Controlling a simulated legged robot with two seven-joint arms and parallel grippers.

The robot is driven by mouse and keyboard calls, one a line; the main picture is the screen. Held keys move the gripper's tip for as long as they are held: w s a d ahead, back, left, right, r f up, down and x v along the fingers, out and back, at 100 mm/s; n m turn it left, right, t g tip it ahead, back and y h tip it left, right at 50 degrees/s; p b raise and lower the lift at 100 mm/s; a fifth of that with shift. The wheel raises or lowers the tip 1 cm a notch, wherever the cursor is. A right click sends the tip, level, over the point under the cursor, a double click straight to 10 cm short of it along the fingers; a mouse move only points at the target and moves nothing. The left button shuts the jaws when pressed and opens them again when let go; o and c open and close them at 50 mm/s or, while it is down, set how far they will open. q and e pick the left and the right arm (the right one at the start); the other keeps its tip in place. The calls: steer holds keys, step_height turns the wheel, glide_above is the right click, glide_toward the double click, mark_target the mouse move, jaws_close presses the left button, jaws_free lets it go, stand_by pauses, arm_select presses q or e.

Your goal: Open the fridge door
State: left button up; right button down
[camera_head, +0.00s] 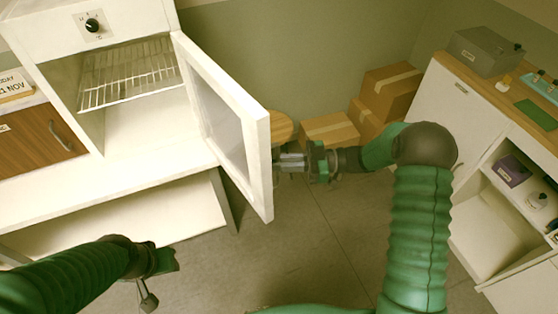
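The white fridge (95,22) with a black dial stands at the upper left. Its door (262,160) has a window panel and stands wide open, swung out from the right side of the opening. A wire rack (130,75) shows inside. My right gripper (288,161) is at the door's outer face, on the right side near the free edge. Its fingertips are partly hidden by the door, so I cannot tell whether they hold a handle. My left gripper (150,298) hangs low at the lower left, apart from the fridge, with nothing visible in it.
The fridge stands on a white bench (120,185). A brown drawer front (35,140) is left of it. Cardboard boxes (385,95) are stacked by the back wall. A white cabinet (470,105) with open shelves stands at the right. The grey floor (320,230) between is clear.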

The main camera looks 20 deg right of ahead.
steer(key=shift+a, duration=0.1)
steer(key=c, duration=1.7)
jaws_free()
steer(key=shift+c, duration=0.2)
steer(key=shift+o, duration=1.2)
steer(key=shift+w+d+f, duration=0.1)
steer(key=shift+w+d, duration=0.05)
steer(key=shift+d, duration=0.1)
arm_select(q)
steer(key=shift+w, duration=0.1)
steer(key=shift+a+f, duration=0.1)
arm_select(e)
steer(key=shift+d, duration=0.15)
